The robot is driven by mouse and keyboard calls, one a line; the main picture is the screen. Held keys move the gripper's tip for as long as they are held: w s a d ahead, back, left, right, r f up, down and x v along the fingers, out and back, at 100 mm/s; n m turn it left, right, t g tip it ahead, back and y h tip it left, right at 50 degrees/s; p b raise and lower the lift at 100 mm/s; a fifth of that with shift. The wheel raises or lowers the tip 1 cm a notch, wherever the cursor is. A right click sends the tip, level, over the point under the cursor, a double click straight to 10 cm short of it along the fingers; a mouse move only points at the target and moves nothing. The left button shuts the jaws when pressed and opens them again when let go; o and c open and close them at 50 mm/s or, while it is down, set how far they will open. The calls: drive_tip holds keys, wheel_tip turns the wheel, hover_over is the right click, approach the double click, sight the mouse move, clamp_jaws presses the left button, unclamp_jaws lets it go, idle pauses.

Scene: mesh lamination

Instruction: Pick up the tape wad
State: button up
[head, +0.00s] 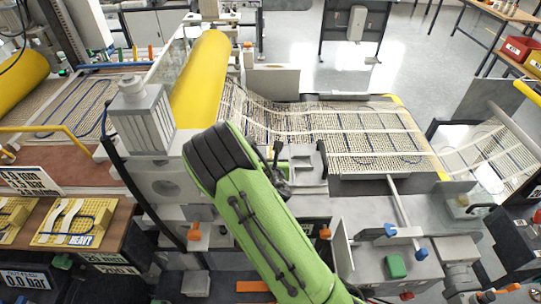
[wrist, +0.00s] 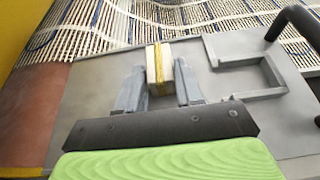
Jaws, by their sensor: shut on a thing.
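The tape wad (wrist: 159,66) shows in the wrist view as a small cream block with a yellow band down its middle. It sits between the two grey fingers of my gripper (wrist: 159,84), which is shut on it. A grey metal surface lies under and around it; I cannot tell whether the wad touches that surface. In the head view my green arm with its black end cap covers the area, and I cannot make out the fingers or the wad there.
A grey U-shaped bracket (wrist: 250,75) and a dark curved handle (wrist: 295,22) are close on the right in the wrist view. The mesh web (head: 330,128) runs behind. A yellow roller (head: 201,78) and a grey motor housing (head: 143,118) stand near my arm.

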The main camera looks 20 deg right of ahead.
drive_tip(key=shift+s, duration=0.25)
drive_tip(key=shift+c, duration=0.4)
wheel_tip(320, 180, up, 10)
drive_tip(key=p, duration=0.3)
drive_tip(key=shift+p, duration=0.35)
